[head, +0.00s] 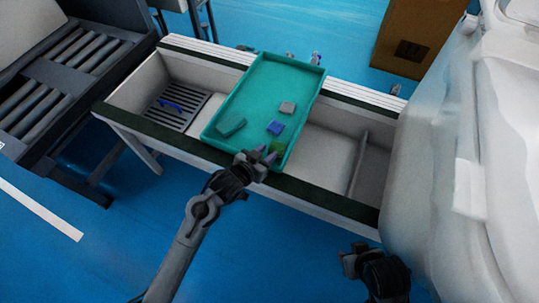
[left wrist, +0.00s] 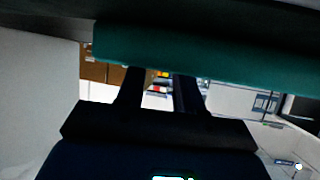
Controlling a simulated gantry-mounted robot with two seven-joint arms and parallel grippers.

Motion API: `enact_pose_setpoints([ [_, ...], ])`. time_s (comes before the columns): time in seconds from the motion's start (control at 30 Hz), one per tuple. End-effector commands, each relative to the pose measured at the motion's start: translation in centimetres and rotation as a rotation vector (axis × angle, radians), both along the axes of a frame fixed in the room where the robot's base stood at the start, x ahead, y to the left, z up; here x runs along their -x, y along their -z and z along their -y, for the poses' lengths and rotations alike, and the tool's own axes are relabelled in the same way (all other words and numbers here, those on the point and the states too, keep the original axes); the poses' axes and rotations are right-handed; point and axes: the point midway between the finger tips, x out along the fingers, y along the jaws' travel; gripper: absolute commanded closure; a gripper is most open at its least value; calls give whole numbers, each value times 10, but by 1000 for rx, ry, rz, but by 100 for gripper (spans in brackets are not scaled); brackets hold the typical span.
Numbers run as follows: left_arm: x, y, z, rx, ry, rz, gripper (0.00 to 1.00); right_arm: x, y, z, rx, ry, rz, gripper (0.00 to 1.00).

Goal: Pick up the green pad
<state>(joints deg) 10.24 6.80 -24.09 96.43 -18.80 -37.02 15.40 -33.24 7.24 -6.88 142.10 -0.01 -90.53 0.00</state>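A small green pad (head: 277,146) lies in the near right corner of the teal tray (head: 262,80), next to a blue pad (head: 275,128). My left gripper (head: 265,155) is at the tray's near edge, just in front of the green pad and partly overlapping it in the head view. Its two fingers stand apart in the left wrist view (left wrist: 160,90), with nothing seen between them but background. I cannot tell whether it touches the pad. My right gripper (head: 352,259) is low at the right, away from the tray; its fingers are unclear.
The tray rests across a white trough (head: 328,150) with dark rails. A grey pad (head: 287,107) and a dark green piece (head: 231,128) lie in the tray. A blue item (head: 182,104) lies on a grate. A large white body (head: 505,130) stands close at the right.

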Motion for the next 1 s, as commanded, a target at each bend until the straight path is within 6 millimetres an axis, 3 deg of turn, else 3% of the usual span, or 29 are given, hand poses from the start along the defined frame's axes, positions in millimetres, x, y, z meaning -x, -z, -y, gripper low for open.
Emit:
enact_pose_setpoints([
  [0.03, 10, 24, 0, -28, 13, -40, 49, 0, 2, 0, 0, 0, 0, 57],
  [0.3, 11, 24, 3, -29, 19, -41, 10, 0, 2, -1, -3, 1, 1, 57],
  [0.77, 11, 23, 3, -29, 20, -40, 10, 0, 1, -2, -10, 6, 1, 57],
  [1.0, 20, 15, -3, -30, 20, -42, 10, 0, -11, -2, -10, 6, 0, 57],
])
